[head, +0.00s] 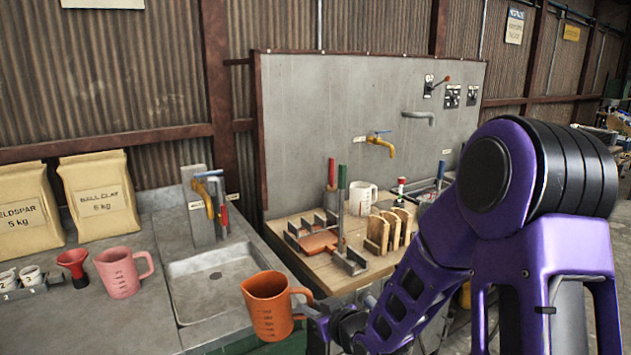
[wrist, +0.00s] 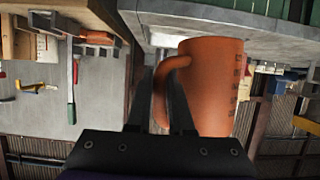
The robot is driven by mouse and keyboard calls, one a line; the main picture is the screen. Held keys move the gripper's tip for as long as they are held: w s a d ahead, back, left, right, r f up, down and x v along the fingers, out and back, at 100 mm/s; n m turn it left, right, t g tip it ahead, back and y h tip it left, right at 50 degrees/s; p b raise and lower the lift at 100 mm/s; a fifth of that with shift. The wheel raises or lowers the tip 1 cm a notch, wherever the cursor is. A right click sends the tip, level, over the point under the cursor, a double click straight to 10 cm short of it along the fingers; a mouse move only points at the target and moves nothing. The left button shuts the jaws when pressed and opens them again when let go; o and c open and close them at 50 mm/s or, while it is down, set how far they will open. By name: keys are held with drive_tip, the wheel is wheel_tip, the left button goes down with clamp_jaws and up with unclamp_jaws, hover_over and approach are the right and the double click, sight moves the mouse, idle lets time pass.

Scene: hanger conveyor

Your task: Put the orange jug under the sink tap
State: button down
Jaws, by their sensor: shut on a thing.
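The orange jug (head: 268,308) is upright, in front of the sink's (head: 192,300) near right corner. It also shows large in the wrist view (wrist: 213,88). My gripper (head: 308,309) is shut on the jug's handle. In the wrist view the two fingers (wrist: 162,95) lie on either side of the handle. The sink tap (head: 208,196), with a yellow spout and a blue lever, stands on a grey post behind the sink. The jug is nearer to me than the tap and not below it. The sink basin looks empty.
A pink jug (head: 121,272), a red funnel (head: 73,264) and small cups (head: 30,274) stand left of the sink. Clay bags (head: 104,194) stand behind. Right is a wooden bench (head: 290,226) with racks, a white jug (head: 362,198) and a wall-mounted yellow tap (head: 382,145).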

drive_tip(key=d+f+m+t+h, duration=0.1)
drive_tip(key=d+f+m+h, duration=0.1)
drive_tip(key=d, duration=0.5)
drive_tip(key=d+f+m+t+h, duration=0.1)
drive_tip(key=d+f+m+h, duration=0.2)
drive_tip(key=d, duration=0.5)
drive_tip(key=shift+w+m+h, duration=0.2)
drive_tip(key=shift+m+h, duration=0.5)
drive_tip(key=shift+h, duration=0.4)
